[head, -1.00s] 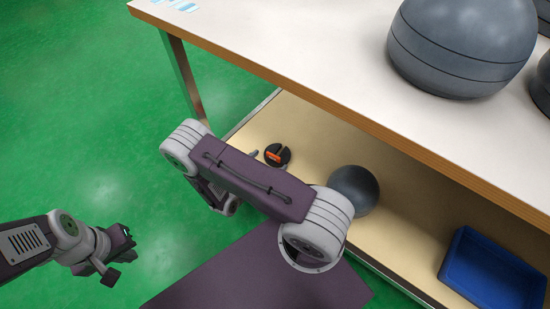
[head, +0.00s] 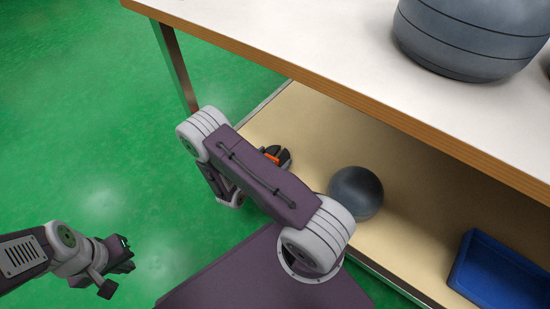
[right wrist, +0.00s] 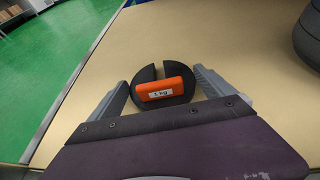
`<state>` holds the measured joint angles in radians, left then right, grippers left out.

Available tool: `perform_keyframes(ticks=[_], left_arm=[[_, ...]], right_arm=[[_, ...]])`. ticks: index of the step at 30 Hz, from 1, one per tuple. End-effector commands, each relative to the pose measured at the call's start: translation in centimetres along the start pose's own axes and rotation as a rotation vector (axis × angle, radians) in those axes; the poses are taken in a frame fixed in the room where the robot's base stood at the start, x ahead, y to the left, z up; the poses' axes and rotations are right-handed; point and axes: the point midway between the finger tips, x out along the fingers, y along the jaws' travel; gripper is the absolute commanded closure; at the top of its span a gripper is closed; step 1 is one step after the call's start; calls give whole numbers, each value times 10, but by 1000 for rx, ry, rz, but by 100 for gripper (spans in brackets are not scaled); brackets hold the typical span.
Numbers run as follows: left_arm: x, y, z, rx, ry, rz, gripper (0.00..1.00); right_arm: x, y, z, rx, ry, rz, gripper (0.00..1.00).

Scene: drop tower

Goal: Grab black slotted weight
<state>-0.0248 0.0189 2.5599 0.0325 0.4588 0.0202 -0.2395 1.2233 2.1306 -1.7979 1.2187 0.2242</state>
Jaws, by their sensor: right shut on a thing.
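The black slotted weight (head: 284,156) lies on the lower shelf near its left end, partly hidden behind my right arm in the head view. In the right wrist view the weight (right wrist: 165,91) is a black disc with a slot at its far side and an orange block labelled 1 kg. My right gripper (right wrist: 160,80) is shut on it, with one grey finger on each side. In the head view my right arm hides that gripper. My left gripper (head: 127,256) is over the green floor at the left, away from the shelf; its jaw opening is unclear.
A dark grey ball (head: 355,193) sits on the lower shelf (head: 310,150) right of the weight. A blue bin (head: 468,262) stands further right. A table leg (head: 177,70) stands at the left.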

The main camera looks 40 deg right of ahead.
Motion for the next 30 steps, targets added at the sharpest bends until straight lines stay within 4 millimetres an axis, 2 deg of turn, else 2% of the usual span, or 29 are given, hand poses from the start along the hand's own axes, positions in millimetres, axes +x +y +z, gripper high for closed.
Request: perform_keyframes(ticks=[8, 11, 18, 22, 30], left_arm=[[-7, 0, -1, 0, 0, 0, 100], [-18, 0, -2, 0, 0, 0, 100], [-59, 1, -6, 0, 0, 0, 100], [-74, 1, -8, 0, 0, 0, 100], [-74, 1, -8, 0, 0, 0, 100]], right_arm=[[-3, 0, 8, 1, -3, 1, 80], [-9, 1, 22, 2, -3, 1, 80], [-29, 1, 70, 2, -3, 1, 80], [-37, 0, 91, 2, -3, 1, 80], [-38, 0, 94, 1, -3, 0, 80]])
